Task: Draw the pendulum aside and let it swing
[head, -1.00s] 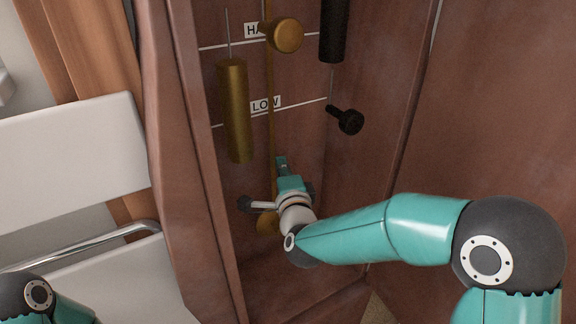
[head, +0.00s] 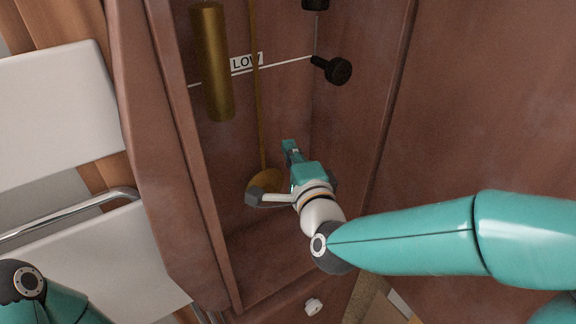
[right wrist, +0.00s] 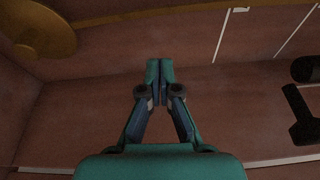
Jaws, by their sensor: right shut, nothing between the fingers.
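The pendulum is a thin brass rod (head: 257,110) with a round brass bob (head: 262,181) low in the case. It hangs nearly in line with the rod's top, and my right gripper's wrist part covers some of the bob's right side. My right gripper (head: 289,147) is shut and empty, to the right of the rod. In the right wrist view its fingers (right wrist: 160,78) are together, and the bob (right wrist: 38,28) is at the upper left, apart from them. My left gripper is out of view; only part of my left arm shows at lower left.
A brass cylinder weight (head: 212,65) hangs left of the rod. The case's left wall (head: 165,150) bounds the space. A white knob (head: 313,306) is below.

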